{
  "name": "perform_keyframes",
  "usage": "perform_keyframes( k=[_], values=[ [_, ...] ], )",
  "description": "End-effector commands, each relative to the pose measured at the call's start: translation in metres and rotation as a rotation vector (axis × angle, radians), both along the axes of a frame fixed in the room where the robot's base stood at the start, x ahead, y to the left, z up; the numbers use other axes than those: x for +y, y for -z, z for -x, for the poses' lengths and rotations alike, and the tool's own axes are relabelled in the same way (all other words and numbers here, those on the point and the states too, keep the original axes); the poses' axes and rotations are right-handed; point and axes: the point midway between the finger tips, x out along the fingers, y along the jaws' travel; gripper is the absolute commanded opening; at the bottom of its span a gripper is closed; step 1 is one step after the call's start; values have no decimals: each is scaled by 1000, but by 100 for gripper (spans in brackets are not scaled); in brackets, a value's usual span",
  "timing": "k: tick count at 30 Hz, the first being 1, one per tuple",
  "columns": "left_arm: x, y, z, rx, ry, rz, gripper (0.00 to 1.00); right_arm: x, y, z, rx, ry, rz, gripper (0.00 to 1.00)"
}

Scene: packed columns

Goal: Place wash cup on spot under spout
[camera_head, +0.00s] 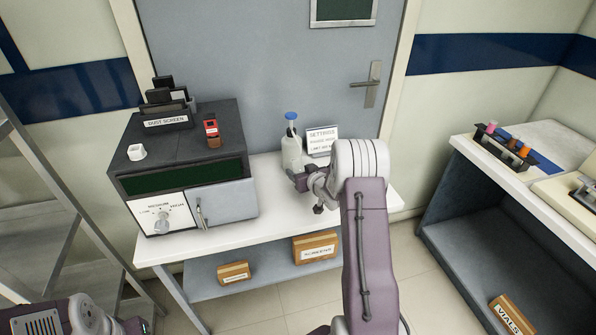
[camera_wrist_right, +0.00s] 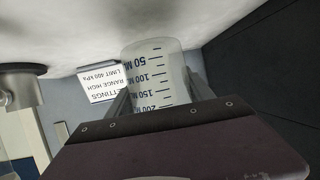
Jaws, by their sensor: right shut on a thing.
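The wash cup (camera_wrist_right: 155,72) is a translucent cup with dark volume marks, seen in the right wrist view. My right gripper (camera_wrist_right: 156,105) is shut on it, with a finger on each side. In the head view my right gripper (camera_head: 303,181) is over the white table (camera_head: 265,210), just in front of a white bottle (camera_head: 291,153) with a blue top. I cannot make out the cup there. The wrist view is upside down; the cup's base is near the white surface, but I cannot tell whether it touches. I cannot make out a spout or marked spot. My left gripper is out of view.
A settings sign (camera_head: 322,141) stands beside the bottle; it also shows in the wrist view (camera_wrist_right: 99,84). A dark-topped machine (camera_head: 185,190) with a dial fills the table's left. Boxes (camera_head: 316,247) lie on the lower shelf. The table right of my arm looks clear.

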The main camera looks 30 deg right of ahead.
Motion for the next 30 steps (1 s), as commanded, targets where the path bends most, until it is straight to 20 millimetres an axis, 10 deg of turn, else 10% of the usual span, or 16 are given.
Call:
perform_keyframes(
  k=[26,27,30],
  values=[
    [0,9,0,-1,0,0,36,-3,40,-24,-1,1,0,19],
    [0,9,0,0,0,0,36,-3,40,-24,-1,1,1,63],
    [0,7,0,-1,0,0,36,-3,38,-24,-1,1,1,82]
  ],
)
